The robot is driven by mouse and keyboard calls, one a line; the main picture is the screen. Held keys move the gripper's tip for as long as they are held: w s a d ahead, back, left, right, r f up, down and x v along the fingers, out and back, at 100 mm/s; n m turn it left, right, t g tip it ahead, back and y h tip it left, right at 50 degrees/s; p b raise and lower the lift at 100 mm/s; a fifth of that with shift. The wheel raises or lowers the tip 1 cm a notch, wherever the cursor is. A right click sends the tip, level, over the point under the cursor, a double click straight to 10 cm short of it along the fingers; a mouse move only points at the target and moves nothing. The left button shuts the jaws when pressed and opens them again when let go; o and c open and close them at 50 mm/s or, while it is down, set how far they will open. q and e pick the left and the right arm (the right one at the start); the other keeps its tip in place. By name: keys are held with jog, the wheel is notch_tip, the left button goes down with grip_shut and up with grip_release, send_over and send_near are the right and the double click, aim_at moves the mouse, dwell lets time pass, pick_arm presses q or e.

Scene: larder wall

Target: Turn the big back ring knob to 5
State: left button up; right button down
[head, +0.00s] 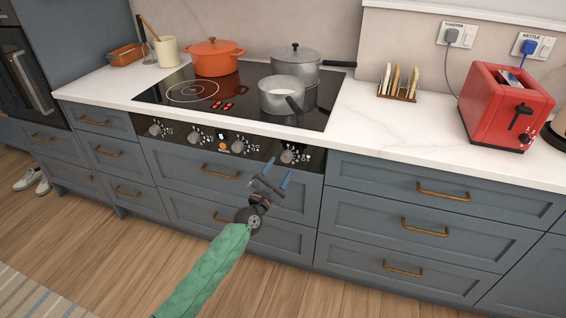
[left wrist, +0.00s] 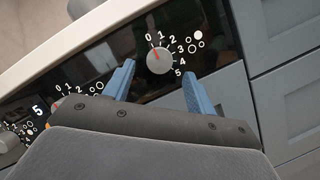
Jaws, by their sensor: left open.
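A control panel (head: 178,134) runs along the hob front with several round knobs. The rightmost knob (head: 290,155) also shows close up in the left wrist view (left wrist: 161,62). Its red pointer line is at about 0 on a white scale from 0 to 5. Beside it is a ring diagram (left wrist: 195,40) with one spot filled white at the top. My left gripper (head: 275,179) is open just below and in front of this knob. In the wrist view its blue fingertips lie either side of the knob, with gaps visible. My right gripper is out of view.
The hob (head: 325,98) holds an orange pot (head: 216,60), a large grey pot (head: 293,68) and a smaller pan (head: 280,98) with its handle to the front. A lit display (head: 221,136) sits between knobs. Drawer handles (head: 222,172) stick out below the panel.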

aim_at(285, 160)
pick_arm(q)
jog(key=shift+x, duration=1.7)
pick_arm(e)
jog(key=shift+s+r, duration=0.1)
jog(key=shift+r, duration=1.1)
pick_arm(q)
jog(key=c, duration=1)
jog(key=shift+m, duration=0.3)
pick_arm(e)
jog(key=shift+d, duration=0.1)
